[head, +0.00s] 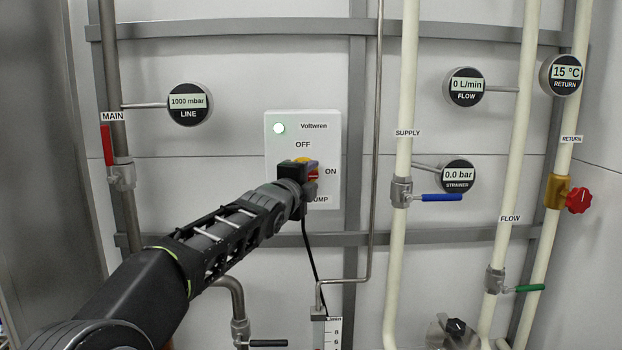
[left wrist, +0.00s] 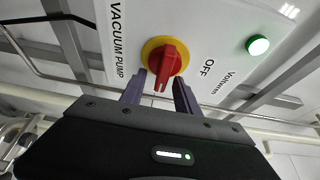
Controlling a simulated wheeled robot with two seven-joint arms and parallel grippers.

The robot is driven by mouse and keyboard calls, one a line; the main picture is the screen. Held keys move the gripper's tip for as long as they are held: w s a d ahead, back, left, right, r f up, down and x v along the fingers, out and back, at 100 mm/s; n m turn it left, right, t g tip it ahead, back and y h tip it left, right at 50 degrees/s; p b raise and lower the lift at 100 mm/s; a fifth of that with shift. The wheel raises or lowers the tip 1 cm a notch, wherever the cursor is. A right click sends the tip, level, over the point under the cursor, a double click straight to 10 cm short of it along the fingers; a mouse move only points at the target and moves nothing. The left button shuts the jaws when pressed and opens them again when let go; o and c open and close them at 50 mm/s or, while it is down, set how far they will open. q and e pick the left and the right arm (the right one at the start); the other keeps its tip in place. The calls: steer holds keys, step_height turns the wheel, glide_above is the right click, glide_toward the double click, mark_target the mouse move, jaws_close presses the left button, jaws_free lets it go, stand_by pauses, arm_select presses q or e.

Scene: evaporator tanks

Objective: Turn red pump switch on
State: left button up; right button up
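The red pump switch is a red handle on a round yellow base, on a white box (head: 331,135) lettered OFF above and ON to the right. In the left wrist view the red handle (left wrist: 167,58) points down between my fingers, which matches the ON side of the box. A green lamp (left wrist: 258,45) glows on the box; it also shows in the head view (head: 278,128). My left gripper (head: 312,172) is at the switch and partly hides it. Its fingers (left wrist: 160,92) stand apart on either side of the handle, with gaps visible. My right gripper is not in view.
Left of the box is a vertical pipe with a red-handled MAIN valve (head: 107,146) and a LINE gauge (head: 189,104). Right of it is the SUPPLY pipe with a blue valve handle (head: 441,198). A black cable (head: 311,255) hangs below the box. Grey rails cross the wall.

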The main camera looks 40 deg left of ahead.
arm_select(q)
steer(key=shift+w+d, duration=0.1)
steer(key=shift+d, duration=0.1)
steer(key=shift+s+f+b, duration=0.1)
steer(key=shift+s+b, duration=0.1)
steer(key=shift+b, duration=0.15)
steer(key=b+v, duration=0.5)
steer(key=v, duration=0.2)
steer(key=shift+s, duration=0.2)
